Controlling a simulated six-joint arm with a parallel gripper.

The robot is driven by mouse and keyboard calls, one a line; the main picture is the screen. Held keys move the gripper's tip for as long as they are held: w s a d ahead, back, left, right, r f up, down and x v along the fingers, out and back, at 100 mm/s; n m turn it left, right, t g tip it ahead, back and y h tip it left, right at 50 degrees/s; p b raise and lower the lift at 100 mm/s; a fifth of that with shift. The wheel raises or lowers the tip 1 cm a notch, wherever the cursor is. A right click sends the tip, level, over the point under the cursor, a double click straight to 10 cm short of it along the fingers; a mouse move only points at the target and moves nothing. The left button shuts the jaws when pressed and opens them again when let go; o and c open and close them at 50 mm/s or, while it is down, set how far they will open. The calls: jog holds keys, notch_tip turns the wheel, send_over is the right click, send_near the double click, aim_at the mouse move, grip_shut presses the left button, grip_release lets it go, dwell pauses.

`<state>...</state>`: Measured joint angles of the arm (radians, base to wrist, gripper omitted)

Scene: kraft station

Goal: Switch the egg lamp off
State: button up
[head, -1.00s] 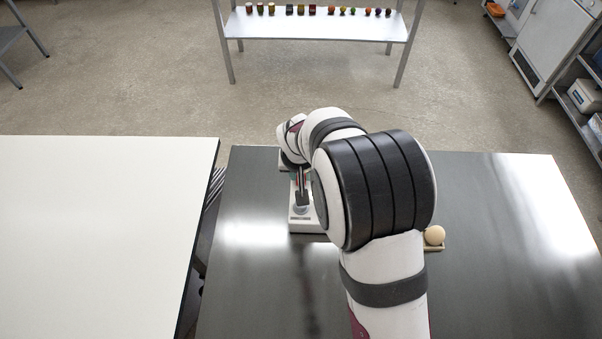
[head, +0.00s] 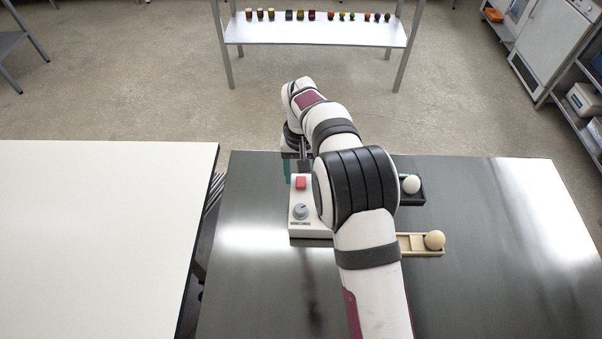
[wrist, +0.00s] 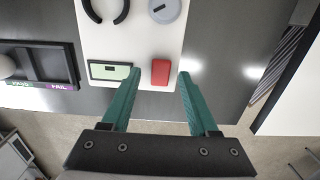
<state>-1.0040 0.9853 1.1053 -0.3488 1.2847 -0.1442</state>
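The egg lamp (head: 306,229) is a white box on the dark table, partly hidden by my arm in the head view. Its top has a red button (head: 300,183) and a grey knob (head: 300,211). In the wrist view its white panel (wrist: 131,40) also shows a black ring (wrist: 122,10) and a small greenish display (wrist: 110,71). Whether the lamp is lit I cannot tell. My gripper (wrist: 158,73) is open and empty. Its teal fingers appear on either side of the red button in the wrist view; touching or apart I cannot tell.
A black tray (head: 417,201) with PASS and FAIL labels holds a white egg (head: 411,184). A wooden tray (head: 407,251) holds a beige egg (head: 434,240). Both are right of the lamp, beyond my arm. The table's right side is clear. A white table (head: 100,240) stands left.

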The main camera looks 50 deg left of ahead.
aim_at(301, 179)
jog(key=shift+r, duration=0.1)
notch_tip(301, 179, up, 16)
jog(key=shift+w+a+f, duration=0.2)
dwell(0.4)
jog(key=w+d+r+m, duration=0.1)
jog(key=d+r+m, duration=0.25)
jog(key=d, duration=0.85)
jog(key=w+d+r+m, duration=0.2)
jog(key=d+r+m, duration=0.15)
jog(key=d, duration=0.95)
jog(key=s+d+f+m+y, duration=0.1)
jog(key=s+d+f+m, duration=0.2)
jog(key=s+d, duration=0.4)
jog(key=s+d+f+m+y, duration=0.1)
jog(key=s+d+f+m, duration=0.3)
jog(key=s+d, duration=0.4)
jog(key=s, duration=0.3)
jog(key=shift+d+m, duration=0.3)
